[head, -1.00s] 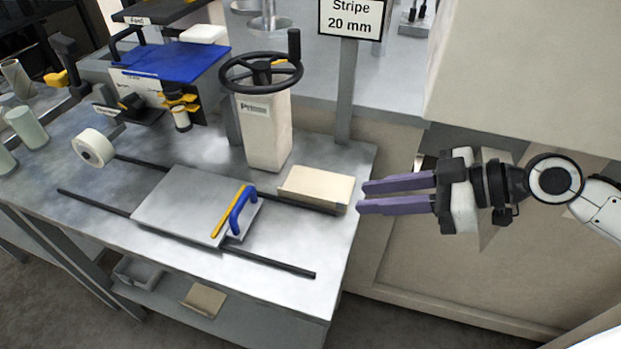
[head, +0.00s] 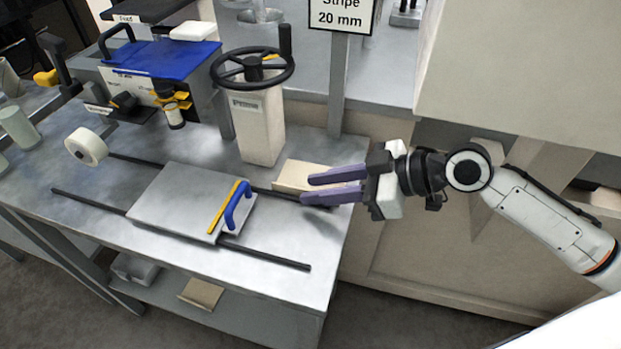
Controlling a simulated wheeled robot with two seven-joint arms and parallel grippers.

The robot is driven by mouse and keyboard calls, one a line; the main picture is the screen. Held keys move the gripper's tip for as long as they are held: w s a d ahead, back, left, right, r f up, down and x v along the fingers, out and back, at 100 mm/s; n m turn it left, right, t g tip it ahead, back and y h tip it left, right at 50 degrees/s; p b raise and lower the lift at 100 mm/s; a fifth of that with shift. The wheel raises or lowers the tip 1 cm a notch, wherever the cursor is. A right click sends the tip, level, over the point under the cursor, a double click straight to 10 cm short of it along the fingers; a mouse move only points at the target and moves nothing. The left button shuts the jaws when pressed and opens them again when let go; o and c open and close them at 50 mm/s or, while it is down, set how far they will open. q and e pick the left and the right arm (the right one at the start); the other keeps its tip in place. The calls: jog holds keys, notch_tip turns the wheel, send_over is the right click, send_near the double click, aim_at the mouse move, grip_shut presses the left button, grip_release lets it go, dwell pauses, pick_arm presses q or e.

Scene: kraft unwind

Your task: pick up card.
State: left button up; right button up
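A cream block, likely the card stack (head: 289,174), lies on the right end of the metal bench, beside the base of the handwheel post. My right gripper (head: 306,189), with two purple fingers, reaches in from the right. Its fingers are apart, and they overlap the right and front part of the card in the picture. They hide that part, so I cannot tell whether they touch it or are above it. A second tan card-like piece (head: 202,293) lies on the lower shelf. My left gripper is not in view.
A grey plate (head: 180,200) with a blue handle (head: 238,205) and yellow strip sits on two dark rails, left of the card. The handwheel (head: 252,68) stands behind. A sign post (head: 338,95) rises behind the card. The bench's right front corner is bare.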

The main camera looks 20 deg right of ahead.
jog(key=shift+x, duration=0.75)
grip_shut()
